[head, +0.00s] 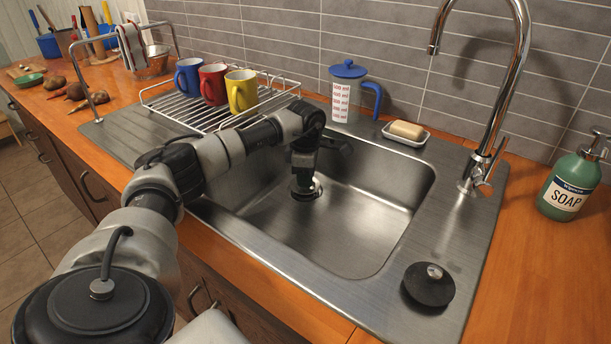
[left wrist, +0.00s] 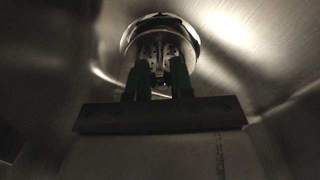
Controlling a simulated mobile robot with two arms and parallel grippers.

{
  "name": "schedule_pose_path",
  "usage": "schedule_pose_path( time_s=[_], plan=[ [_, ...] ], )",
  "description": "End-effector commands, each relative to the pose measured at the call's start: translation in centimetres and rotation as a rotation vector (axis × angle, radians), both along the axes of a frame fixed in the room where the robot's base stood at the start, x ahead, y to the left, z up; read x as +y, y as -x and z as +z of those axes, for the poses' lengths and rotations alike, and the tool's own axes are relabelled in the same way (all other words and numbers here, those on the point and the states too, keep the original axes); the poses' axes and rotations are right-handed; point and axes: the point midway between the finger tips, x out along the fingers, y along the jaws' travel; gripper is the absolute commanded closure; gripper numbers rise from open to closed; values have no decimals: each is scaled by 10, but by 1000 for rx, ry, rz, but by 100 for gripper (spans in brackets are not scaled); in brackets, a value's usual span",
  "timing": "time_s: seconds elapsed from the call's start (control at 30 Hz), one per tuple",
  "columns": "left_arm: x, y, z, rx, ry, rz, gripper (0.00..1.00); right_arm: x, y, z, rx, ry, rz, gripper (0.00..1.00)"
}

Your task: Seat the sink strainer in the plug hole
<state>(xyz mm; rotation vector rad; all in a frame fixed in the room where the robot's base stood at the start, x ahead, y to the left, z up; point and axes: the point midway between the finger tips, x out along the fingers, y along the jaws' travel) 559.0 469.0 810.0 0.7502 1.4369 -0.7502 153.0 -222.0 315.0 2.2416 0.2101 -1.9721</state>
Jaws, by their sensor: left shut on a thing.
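My left gripper (head: 304,188) reaches down into the steel sink basin (head: 350,225), close to its floor. In the left wrist view the gripper (left wrist: 159,72) is shut on the sink strainer (left wrist: 160,42), a small perforated metal piece between and beyond the fingertips. A bright round metal rim (left wrist: 127,40) surrounds it. A bit of this metal also shows beside the fingers in the head view. The plug hole is mostly hidden by the gripper and strainer. I cannot tell whether the strainer is seated or just above the hole. My right gripper is not in view.
A black plug (head: 429,284) lies on the sink's front right rim. The tall tap (head: 507,95) stands at the right. The basin's right part is clear.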

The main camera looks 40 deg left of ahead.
Motion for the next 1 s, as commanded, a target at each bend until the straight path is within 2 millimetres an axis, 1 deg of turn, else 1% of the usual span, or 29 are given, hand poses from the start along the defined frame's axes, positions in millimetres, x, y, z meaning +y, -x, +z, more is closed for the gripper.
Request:
schedule_pose_path(
  time_s=[0.57, 1.0],
  plan=[
    [0, 0, 0, 0, 0, 0, 100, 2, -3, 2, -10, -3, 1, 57],
    [0, 0, -2, 1, 0, 0, 100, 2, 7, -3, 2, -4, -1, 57]
  ],
)
